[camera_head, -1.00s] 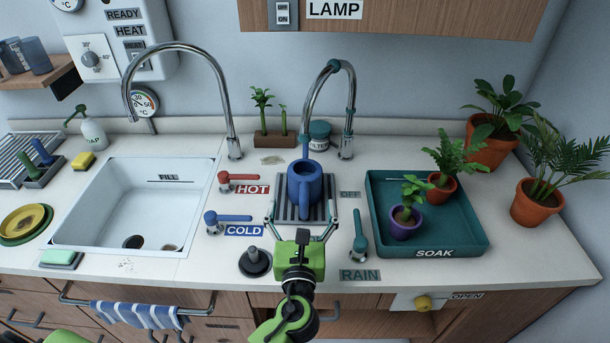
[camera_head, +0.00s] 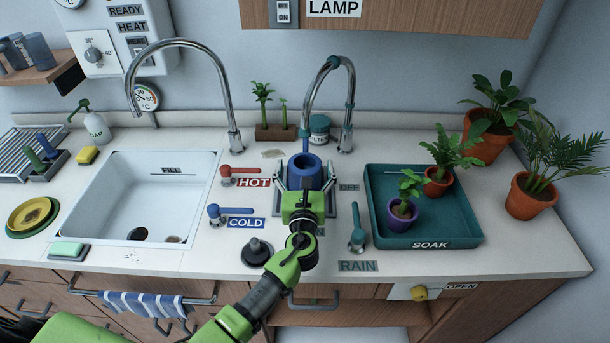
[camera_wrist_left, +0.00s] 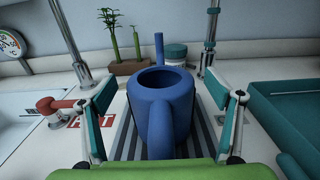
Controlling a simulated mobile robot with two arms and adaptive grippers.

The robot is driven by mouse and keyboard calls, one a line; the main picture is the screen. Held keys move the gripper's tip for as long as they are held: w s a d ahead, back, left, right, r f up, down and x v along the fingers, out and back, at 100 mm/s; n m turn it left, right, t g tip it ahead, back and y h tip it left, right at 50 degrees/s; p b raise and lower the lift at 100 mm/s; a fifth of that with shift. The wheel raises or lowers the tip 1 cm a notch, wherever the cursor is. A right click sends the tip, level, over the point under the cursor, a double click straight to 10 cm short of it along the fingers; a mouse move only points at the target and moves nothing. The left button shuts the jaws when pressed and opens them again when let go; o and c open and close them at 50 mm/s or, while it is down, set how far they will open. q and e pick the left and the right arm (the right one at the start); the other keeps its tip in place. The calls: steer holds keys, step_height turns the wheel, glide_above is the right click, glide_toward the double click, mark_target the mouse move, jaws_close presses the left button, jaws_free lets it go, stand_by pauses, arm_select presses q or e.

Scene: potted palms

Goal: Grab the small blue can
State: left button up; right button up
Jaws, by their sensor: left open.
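The small blue can (camera_head: 304,166) stands upright on a dark slatted drip grate (camera_head: 335,209) on the counter. It has a round open top and a spout at the back. In the left wrist view the blue can (camera_wrist_left: 165,95) sits between my fingers, its handle toward the camera. My left gripper (camera_head: 305,184) is open, one finger on each side of the can, with gaps showing. The green palm and arm hide the can's lower part in the head view. My right gripper is not in view.
A tall teal-collared faucet (camera_head: 346,115) rises behind the can. A red HOT lever (camera_head: 238,170) and blue COLD lever (camera_head: 230,211) lie left. A teal SOAK tray (camera_head: 460,225) with potted plants is right, beyond a teal lever (camera_head: 357,232).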

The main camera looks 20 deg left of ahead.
arm_select(q)
steer(key=shift+c, duration=1.2)
steer(key=c, duration=1.2)
steer(key=shift+r, duration=0.1)
steer(key=shift+c, duration=0.2)
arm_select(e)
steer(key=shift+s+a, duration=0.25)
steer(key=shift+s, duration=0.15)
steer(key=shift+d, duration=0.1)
